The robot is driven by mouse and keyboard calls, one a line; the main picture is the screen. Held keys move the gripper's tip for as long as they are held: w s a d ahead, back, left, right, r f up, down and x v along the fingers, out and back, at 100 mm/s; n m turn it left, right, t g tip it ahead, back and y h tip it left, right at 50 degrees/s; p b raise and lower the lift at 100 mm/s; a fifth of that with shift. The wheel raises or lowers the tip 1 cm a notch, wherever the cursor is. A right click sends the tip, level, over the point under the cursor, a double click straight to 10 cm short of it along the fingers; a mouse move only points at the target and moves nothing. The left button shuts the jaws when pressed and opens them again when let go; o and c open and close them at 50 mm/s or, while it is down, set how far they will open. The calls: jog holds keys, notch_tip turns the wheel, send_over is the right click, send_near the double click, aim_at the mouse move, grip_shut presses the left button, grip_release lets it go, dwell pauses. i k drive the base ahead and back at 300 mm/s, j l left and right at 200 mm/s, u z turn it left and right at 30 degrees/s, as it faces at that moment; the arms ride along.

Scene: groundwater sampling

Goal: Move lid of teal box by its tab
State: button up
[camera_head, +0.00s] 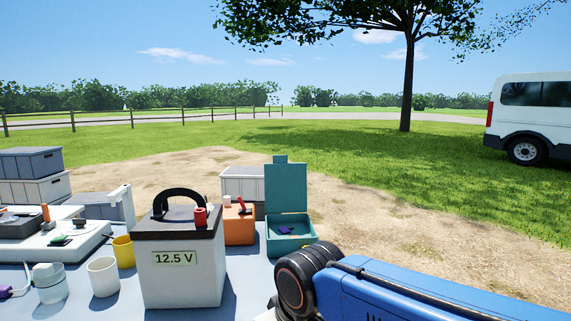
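The teal box (291,244) stands on the table right of centre. Its lid (286,189) is raised and stands about upright at the back of the box. The box is open at the top, and a small purple item (286,231) lies inside. My blue arm with its black joint fills the lower right, in front of and to the right of the box. My gripper is not in view.
A battery box marked 12.5 V (183,260) with a black handle stands left of the teal box. An orange box (238,226) is close beside it. A white cup (103,277), a yellow cup (123,251) and grey crates (31,162) are at left.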

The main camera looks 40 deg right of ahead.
aim_at(286, 184)
jog(key=k+l, duration=0.1)
jog(key=l, duration=0.3)
jog(key=k+l+u, duration=0.1)
jog(key=l, duration=0.25)
jog(key=k+l, duration=0.1)
jog(key=l, duration=0.3)
jog(key=i+l+u, duration=0.1)
jog(key=l, duration=0.4)
jog(key=i+l+u, duration=0.1)
jog(key=l, duration=0.4)
jog(key=i+l+u, duration=0.1)
jog(key=l, duration=0.45)
jog(key=i+l+u, duration=0.1)
jog(key=l, duration=0.45)
jog(key=i+l+u, duration=0.15)
jog(key=l, duration=0.4)
jog(key=l+u, duration=0.3)
jog(key=l, duration=0.3)
